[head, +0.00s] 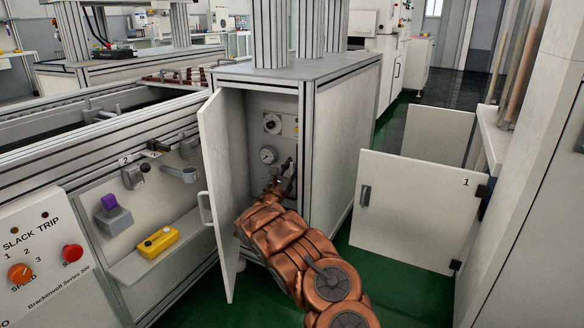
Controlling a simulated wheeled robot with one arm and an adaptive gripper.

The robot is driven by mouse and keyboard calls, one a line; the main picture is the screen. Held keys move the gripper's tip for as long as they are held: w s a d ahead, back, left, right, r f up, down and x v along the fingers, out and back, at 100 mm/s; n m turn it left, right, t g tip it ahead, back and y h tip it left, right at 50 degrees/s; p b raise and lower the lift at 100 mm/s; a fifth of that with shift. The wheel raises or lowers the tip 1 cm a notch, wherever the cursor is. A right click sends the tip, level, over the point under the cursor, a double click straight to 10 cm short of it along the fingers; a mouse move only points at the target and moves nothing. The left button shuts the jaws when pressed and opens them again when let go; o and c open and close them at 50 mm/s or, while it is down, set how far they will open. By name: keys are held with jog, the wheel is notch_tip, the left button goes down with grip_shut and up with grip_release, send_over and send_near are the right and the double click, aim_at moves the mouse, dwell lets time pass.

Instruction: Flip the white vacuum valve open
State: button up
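My copper-coloured arm reaches into the open cabinet (342,130) from below in the head view. My gripper (289,168) is small and dark at the arm's far end, inside the cabinet, just right of and below a round pressure gauge (267,155). Whether its fingers are open or shut is too small to tell. A round dial with a dark centre (272,124) sits on a light plate above the gauge. I cannot make out a white vacuum valve; my gripper and arm cover the lower part of the cabinet's inside.
The cabinet's door (220,190) stands open close along my arm's left. A white panel door marked 1 (415,210) stands to the right. A conveyor front on the left carries a purple switch (109,202), a yellow button box (158,242) and a red button (73,252).

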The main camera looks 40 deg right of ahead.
jog(key=shift+o, duration=0.3)
jog(key=shift+w+a, duration=0.1)
jog(key=shift+a+f, duration=0.15)
jog(key=shift+a, duration=0.35)
jog(key=v, duration=1.1)
jog(key=shift+d, duration=0.1)
